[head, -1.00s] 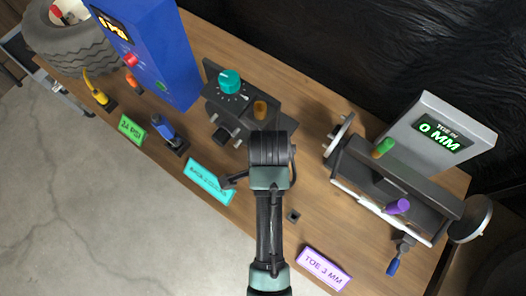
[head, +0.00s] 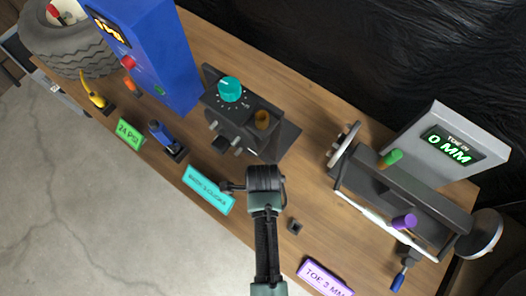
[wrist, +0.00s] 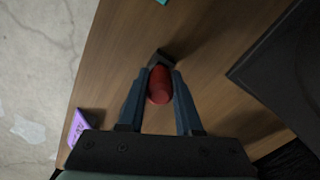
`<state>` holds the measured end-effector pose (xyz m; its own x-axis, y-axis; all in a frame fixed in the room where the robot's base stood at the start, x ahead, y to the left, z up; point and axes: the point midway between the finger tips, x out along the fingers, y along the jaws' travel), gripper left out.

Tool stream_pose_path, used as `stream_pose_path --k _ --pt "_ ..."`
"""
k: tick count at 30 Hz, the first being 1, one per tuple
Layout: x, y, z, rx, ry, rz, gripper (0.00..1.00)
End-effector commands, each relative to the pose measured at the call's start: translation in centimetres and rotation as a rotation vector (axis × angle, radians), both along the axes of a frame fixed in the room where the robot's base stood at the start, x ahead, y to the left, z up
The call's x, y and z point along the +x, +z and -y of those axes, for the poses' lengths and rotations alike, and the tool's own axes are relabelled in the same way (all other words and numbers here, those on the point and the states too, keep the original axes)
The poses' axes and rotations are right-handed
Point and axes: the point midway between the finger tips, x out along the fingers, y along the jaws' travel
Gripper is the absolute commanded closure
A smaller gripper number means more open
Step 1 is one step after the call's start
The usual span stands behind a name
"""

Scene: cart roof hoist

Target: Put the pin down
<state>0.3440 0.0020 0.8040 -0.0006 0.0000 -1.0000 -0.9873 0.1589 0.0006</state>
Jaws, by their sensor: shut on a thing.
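A red pin (wrist: 160,88) with a rounded end is between the two fingers of my gripper (wrist: 159,80) in the wrist view. The gripper is shut on it. A small dark square holder (wrist: 161,58) on the wooden bench lies just beyond the fingertips in that picture; I cannot tell whether the pin touches it. In the head view the same holder (head: 294,226) shows to the right of my arm, near the bench's front edge. My arm hides the fingers and the pin there.
The wooden bench (head: 315,185) carries a teal-knobbed dark device (head: 225,120), a teal label (head: 208,190), a purple "TOE 3 MM" label (head: 325,280) and a grey "0 MM" gauge (head: 480,160) with a dark rail fixture. A blue cabinet (head: 155,60) and tire (head: 65,45) stand left.

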Motion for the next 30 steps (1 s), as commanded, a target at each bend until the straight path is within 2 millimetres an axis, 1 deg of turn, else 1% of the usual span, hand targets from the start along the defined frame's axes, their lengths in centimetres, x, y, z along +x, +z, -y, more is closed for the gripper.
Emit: stream_pose_path --k 1,3,11,15,16,20,21,28,30 --pt "0.01 -0.69 -0.05 0.0 0.002 -0.001 1.0" --pt "0.01 -1.16 -0.05 0.0 0.002 0.0 1.0" --pt "0.03 -1.27 -0.02 0.0 0.002 0.002 1.0" --pt "0.02 -1.68 -0.01 0.0 0.001 0.001 1.0" --pt "0.02 -1.59 -0.01 0.0 0.002 0.001 0.61" --pt "0.02 -1.56 -0.01 0.0 0.002 0.001 0.38" --pt "0.02 -1.55 -0.01 0.0 0.002 0.001 0.36" --pt "0.02 -1.52 -0.01 0.0 0.002 0.001 0.36" --pt "0.02 -1.25 -0.03 0.0 0.002 0.001 0.36"
